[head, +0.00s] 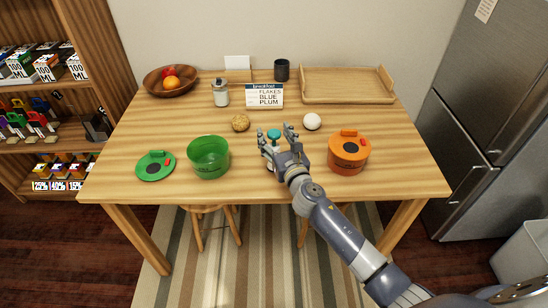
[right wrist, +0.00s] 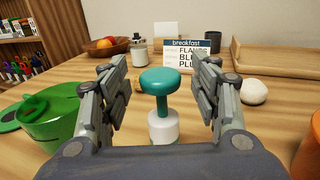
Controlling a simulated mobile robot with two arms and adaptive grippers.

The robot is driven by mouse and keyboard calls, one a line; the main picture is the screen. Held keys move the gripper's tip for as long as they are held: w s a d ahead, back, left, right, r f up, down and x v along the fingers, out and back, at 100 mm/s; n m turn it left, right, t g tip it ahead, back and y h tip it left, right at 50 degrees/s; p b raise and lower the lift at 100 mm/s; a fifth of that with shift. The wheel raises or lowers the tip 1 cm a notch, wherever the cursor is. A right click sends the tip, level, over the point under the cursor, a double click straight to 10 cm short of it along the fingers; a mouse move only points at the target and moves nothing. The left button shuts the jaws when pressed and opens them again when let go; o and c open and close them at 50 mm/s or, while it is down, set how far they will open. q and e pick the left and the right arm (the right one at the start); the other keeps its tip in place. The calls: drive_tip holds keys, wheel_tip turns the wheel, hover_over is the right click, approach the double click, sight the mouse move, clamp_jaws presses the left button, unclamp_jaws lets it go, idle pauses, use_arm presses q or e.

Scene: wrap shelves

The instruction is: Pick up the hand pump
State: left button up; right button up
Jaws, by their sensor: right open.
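The hand pump has a teal mushroom-shaped knob and a white body with a green band (right wrist: 162,104). In the head view only its teal top (head: 274,134) shows clearly, and my right gripper hides most of the rest. My right gripper (head: 276,138) comes over the table's front edge. Its fingers are open, one on each side of the pump, as the right wrist view (right wrist: 163,88) also shows. The pump stands upright between and beyond the fingers, with a gap on both sides. My left gripper is out of view.
A green bowl (head: 208,158) and green lid (head: 155,166) stand left of the pump. An orange container (head: 348,154) stands right. A white ball (head: 312,122), a brownish round object (head: 240,123) and a breakfast sign (head: 264,96) are behind. A wooden tray (head: 347,86) lies back right.

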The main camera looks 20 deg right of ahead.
drive_tip(key=shift+w, duration=0.55)
clamp_jaws()
